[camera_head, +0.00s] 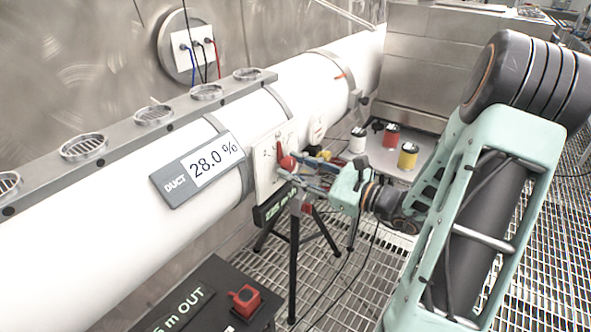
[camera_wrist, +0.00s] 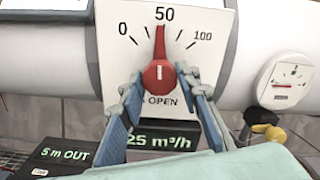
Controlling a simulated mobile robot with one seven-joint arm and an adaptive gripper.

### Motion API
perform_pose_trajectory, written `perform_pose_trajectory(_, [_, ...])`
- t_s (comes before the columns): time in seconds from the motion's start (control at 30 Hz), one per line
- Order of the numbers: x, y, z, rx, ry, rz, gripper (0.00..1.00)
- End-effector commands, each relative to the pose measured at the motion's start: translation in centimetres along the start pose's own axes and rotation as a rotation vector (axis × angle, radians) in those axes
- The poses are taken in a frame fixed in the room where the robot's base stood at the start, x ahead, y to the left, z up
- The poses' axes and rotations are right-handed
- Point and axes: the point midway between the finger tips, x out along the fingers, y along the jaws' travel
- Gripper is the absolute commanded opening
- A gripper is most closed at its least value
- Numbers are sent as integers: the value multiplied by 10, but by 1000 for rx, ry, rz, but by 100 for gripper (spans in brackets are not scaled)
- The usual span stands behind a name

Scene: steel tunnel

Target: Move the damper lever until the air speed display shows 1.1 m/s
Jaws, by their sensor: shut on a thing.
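The red damper lever (camera_wrist: 159,72) sits on a white dial plate (camera_wrist: 110,62) marked 0, 50, 100 and "% OPEN". Its pointer stands nearly upright, at about 50. In the head view the lever (camera_head: 287,162) is partly hidden by my gripper. My gripper (camera_wrist: 161,82) is shut on the lever's round hub, one blue finger on each side. A display (camera_wrist: 165,139) under the dial shows "25 m³/h", its left part possibly hidden by a finger. A grey duct display (camera_head: 200,170) reads 28.0 %. I see no reading in m/s.
The white duct (camera_head: 110,215) runs diagonally along the wall. A black box (camera_head: 200,305) marked "m OUT" carries a red knob (camera_head: 245,298). Red, yellow and white cans (camera_head: 408,155) stand on a shelf behind my gripper. A small round gauge (camera_wrist: 288,83) is right of the dial.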

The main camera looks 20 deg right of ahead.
Motion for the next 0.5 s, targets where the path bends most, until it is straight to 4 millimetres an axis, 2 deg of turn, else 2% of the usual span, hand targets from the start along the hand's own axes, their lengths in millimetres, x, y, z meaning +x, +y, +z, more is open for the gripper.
perform_pose_trajectory(0.1, [0, 0, 0, 1, 0, 0, 6])
perform_pose_trajectory(0.13, [0, 0, 0, 1, 0, 0, 32])
perform_pose_trajectory(0.27, [0, 0, 0, 2, 0, 0, 46])
perform_pose_trajectory(0.5, [0, 0, 0, 2, 0, 0, 48])
